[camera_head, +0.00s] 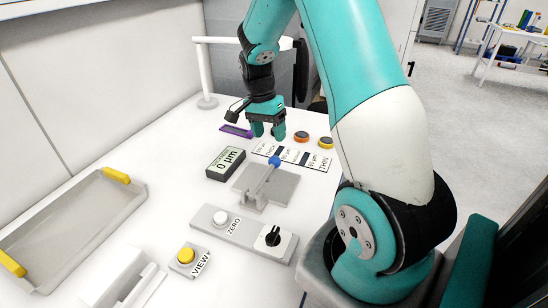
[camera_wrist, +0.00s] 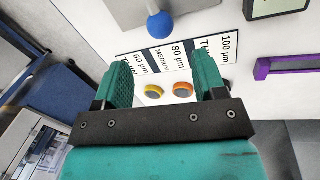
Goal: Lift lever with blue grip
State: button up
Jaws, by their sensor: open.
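The lever's blue ball grip (camera_head: 274,160) sits at the end of a thin rod on a grey gauge base (camera_head: 284,187) on the white table. In the wrist view the blue grip (camera_wrist: 160,24) shows at the top, beyond the fingertips, with part of the grey base (camera_wrist: 140,8) behind it. My gripper (camera_head: 268,132) is open and empty. It hangs above the table just behind the lever, close to the label strip. In the wrist view its two teal fingers (camera_wrist: 163,82) are spread apart, with nothing between them touching the fingers.
A thickness display (camera_head: 226,163) stands left of the lever. A label strip (camera_head: 292,158), orange and yellow discs (camera_head: 301,137) and a purple frame (camera_head: 236,131) lie nearby. In front are a ZERO button panel (camera_head: 243,234) and yellow VIEW button (camera_head: 186,256). A tray (camera_head: 75,222) is left.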

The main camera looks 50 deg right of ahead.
aim_at(274, 158)
jog(key=f, duration=0.3)
jog(key=s+f, duration=0.1)
jog(key=f, duration=0.1)
jog(key=f+p, duration=0.1)
jog(key=f, duration=0.2)
jog(key=shift+s+d+f, duration=0.1)
jog(key=shift+s+f, duration=0.25)
grip_shut()
jog(key=shift+d+r, duration=0.1)
